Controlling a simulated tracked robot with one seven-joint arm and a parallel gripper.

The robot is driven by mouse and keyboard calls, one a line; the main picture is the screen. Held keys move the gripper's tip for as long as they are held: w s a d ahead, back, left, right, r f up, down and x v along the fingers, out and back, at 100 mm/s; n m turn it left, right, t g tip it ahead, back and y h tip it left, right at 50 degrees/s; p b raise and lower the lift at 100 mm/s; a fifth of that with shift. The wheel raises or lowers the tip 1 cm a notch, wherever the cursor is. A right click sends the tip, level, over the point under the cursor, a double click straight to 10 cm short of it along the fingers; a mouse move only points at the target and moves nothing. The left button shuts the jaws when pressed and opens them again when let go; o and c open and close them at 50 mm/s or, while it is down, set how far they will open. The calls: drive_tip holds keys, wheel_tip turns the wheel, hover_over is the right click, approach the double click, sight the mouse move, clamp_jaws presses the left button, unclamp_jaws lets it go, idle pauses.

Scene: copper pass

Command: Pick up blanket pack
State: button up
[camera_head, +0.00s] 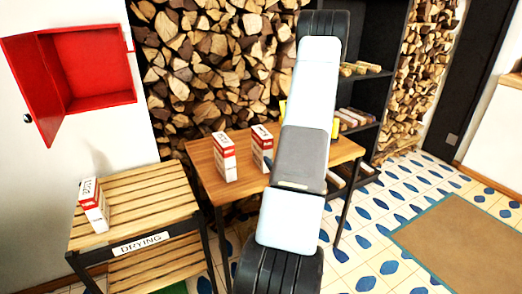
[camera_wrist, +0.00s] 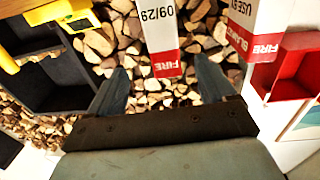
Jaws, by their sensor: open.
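White-and-red blanket packs stand upright in the head view: one (camera_head: 224,157) at the wooden table's left, one (camera_head: 262,150) near its middle beside my arm, and one (camera_head: 94,206) on the drying rack. My gripper (camera_wrist: 161,66) is open, and no pack is clearly held. In the head view my arm hides the gripper.
The wooden table (camera_head: 202,158) stands before stacked firewood (camera_head: 215,60). The slatted drying rack (camera_head: 140,195) is at left, below an open red wall cabinet (camera_head: 95,65). A dark shelf (camera_head: 375,100) is behind my arm. A yellow object (camera_wrist: 58,12) is upper left in the wrist view.

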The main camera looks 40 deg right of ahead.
sight(270, 149)
drive_tip(key=x, duration=0.7)
drive_tip(key=shift+d, duration=0.1)
drive_tip(key=shift+a+f+x, duration=0.1)
drive_tip(key=shift+f+x, duration=0.05)
drive_tip(key=shift+x, duration=0.75)
drive_tip(key=shift+a+f+x, duration=0.1)
drive_tip(key=shift+f+x, duration=0.05)
drive_tip(key=shift+x, duration=0.75)
drive_tip(key=shift+a+f+x, duration=0.1)
drive_tip(key=shift+f+x, duration=0.05)
drive_tip(key=shift+x, duration=0.75)
drive_tip(key=c, duration=1.5)
